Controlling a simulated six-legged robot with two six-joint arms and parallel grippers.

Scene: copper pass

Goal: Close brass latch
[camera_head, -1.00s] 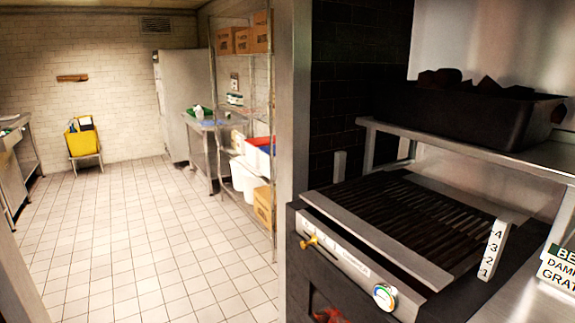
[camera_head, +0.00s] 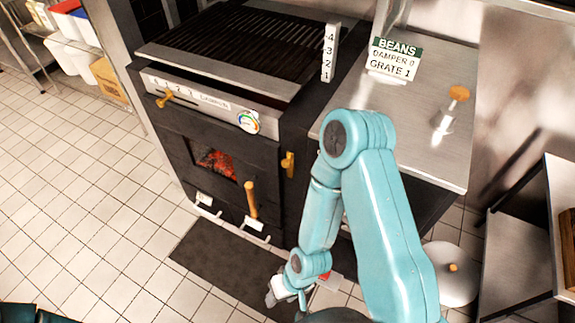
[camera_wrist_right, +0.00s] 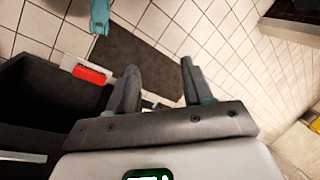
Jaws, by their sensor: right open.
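The brass latch (camera_head: 288,164) sits on the dark front of the grill oven (camera_head: 180,160), just right of the firebox door. The door's window (camera_head: 215,162) shows glowing red coals, and the door looks flush with the front. I cannot tell whether the latch is engaged. My right arm crosses the head view in front of the oven's right side. My right gripper (camera_head: 280,292) is low, below the latch and apart from it. In the right wrist view its two dark fingers (camera_wrist_right: 157,88) are spread and empty, over the floor. My left gripper is out of view.
A brass-coloured upright lever (camera_head: 251,200) stands low on the oven, and a brass knob (camera_head: 165,98) is higher left. A dark mat (camera_head: 225,272) lies on the tiled floor. A steel counter (camera_head: 430,130) with a BEANS sign (camera_head: 394,58) is at right. Floor at left is clear.

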